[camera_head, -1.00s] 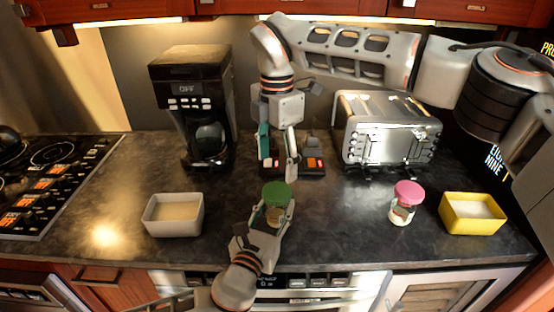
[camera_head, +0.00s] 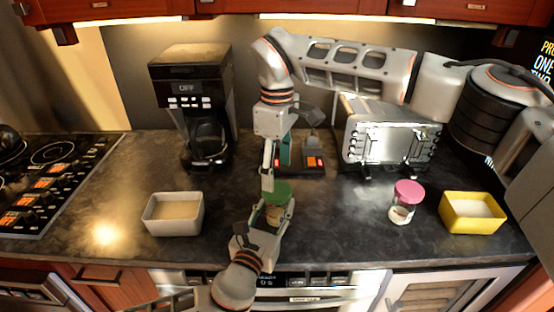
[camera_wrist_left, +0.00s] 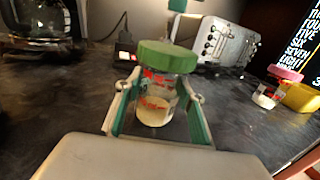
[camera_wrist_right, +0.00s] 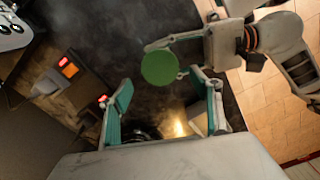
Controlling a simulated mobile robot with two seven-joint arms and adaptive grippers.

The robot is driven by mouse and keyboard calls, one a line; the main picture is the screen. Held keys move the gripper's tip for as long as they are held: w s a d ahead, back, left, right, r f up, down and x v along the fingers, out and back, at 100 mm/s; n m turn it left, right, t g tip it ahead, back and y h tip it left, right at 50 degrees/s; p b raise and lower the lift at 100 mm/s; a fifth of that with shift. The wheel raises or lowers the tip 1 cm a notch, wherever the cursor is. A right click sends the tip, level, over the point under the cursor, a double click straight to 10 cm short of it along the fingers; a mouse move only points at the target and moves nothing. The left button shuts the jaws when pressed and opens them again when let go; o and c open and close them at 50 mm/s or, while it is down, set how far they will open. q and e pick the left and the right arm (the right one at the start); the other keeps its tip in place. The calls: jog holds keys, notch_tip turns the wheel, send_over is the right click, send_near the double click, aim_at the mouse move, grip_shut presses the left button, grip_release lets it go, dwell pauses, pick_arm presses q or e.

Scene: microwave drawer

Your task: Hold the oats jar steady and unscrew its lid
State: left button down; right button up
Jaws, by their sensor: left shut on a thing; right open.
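A clear jar (camera_wrist_left: 156,107) with a green lid (camera_head: 279,194) and red print stands upright at the counter's front middle, with pale contents low inside. My left gripper (camera_head: 276,213) is shut around the jar's body from the front, one finger on each side, below the lid. The lid is on the jar. My right gripper (camera_head: 276,174) points down above the jar, open and empty. In the right wrist view the green lid (camera_wrist_right: 160,68) shows just beyond and between its spread fingertips. The gap between them and the lid is hard to judge.
A pink-lidded jar (camera_head: 403,202) and a yellow dish (camera_head: 472,213) stand at the right. A white dish (camera_head: 173,213) stands at the left. A coffee maker (camera_head: 190,105), a small device with red lights (camera_head: 313,162) and a toaster (camera_head: 392,138) stand behind.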

aim_at(277, 189)
jog(key=shift+f, duration=2.75)
jog(key=c, duration=1.2)
